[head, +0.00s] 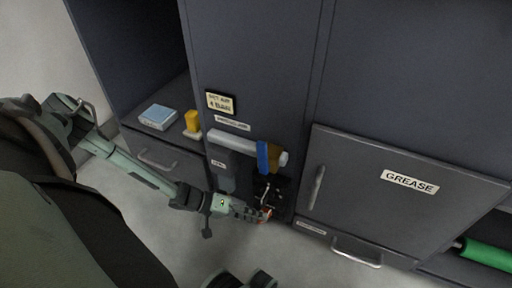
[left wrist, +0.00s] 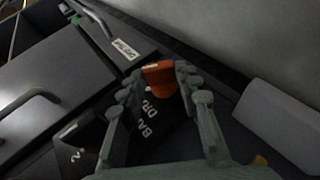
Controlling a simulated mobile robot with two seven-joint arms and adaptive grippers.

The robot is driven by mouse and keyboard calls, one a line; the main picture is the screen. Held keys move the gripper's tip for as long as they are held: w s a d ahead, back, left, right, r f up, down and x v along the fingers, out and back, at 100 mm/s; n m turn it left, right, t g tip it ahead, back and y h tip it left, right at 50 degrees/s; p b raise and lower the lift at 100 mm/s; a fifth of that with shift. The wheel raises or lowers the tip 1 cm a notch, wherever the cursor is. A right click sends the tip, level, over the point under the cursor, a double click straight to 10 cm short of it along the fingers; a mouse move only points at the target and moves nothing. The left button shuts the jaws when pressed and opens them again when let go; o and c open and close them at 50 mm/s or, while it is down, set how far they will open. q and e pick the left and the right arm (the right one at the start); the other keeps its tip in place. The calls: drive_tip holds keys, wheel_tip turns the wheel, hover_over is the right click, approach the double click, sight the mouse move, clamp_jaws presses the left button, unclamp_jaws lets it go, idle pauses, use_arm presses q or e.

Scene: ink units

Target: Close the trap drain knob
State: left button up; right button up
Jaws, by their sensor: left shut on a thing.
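The orange knob (left wrist: 160,75) sits between my left gripper's fingertips in the left wrist view, above a black part with white lettering. In the head view only a small orange bit (head: 267,213) of it shows at the fingertips. My left gripper (head: 262,212) reaches in from the left to the low front of the middle cabinet, and it also shows in the left wrist view (left wrist: 158,78). Its fingers are closed on the knob from both sides. Much of the knob is hidden in the head view.
Above the gripper are a white cylinder (head: 236,145) with a blue band (head: 262,156) and dark fittings (head: 270,188). A door labelled GREASE (head: 408,182) with a handle is to the right. A blue box (head: 158,116) and a yellow item (head: 192,121) stand on the left shelf.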

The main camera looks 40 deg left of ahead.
use_arm(q)
drive_tip(key=t+h, duration=0.1)
drive_tip(key=h, duration=0.1)
drive_tip(key=f+n+t+h, duration=0.1)
drive_tip(key=h, duration=0.1)
drive_tip(key=shift+s+a+f, duration=0.1)
drive_tip(key=shift+f, duration=0.05)
drive_tip(key=shift+n+h, duration=0.3)
idle(0.3)
drive_tip(key=o, duration=1.1)
drive_tip(key=shift+a, duration=0.1)
drive_tip(key=v, duration=1.2)
